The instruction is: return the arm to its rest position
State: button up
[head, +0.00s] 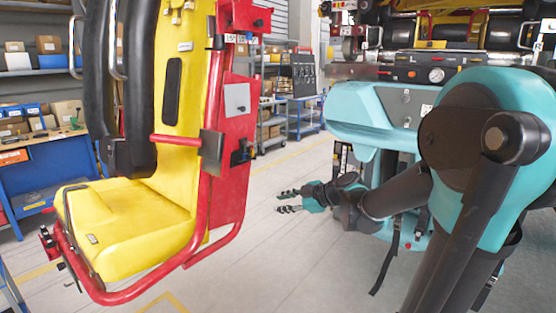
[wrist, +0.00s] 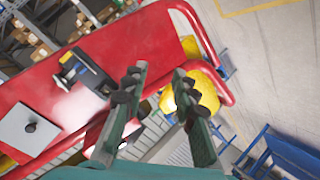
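My arm reaches in from the right side of the head view, with a dark forearm and a teal upper part. My gripper (head: 281,202) points left over the floor, to the right of the red and yellow coaster seat (head: 128,225). Its two green fingers are apart with nothing between them. In the wrist view the gripper (wrist: 158,80) also shows open and empty. There the red side panel of the seat (wrist: 75,60) lies beyond the fingers. I see no contact between the gripper and the seat.
A teal machine (head: 365,118) with a gauge stands behind my arm. A blue workbench (head: 45,165) and shelves with boxes are at the left. A blue cart (head: 303,118) stands at the back. Grey floor (head: 280,260) lies clear between the seat and my arm.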

jog(key=s+d+f+m+g+h, duration=0.3)
jog(key=s+d+f+m+h, duration=0.7)
jog(key=s+d+f+m, duration=0.7)
jog(key=s+f+m, duration=0.1)
jog(key=s, duration=0.1)
jog(key=shift+s+d+f+m, duration=0.2)
jog(key=shift+s+f+m, duration=0.1)
jog(key=shift+s+f, duration=0.1)
jog(key=shift+a, duration=0.1)
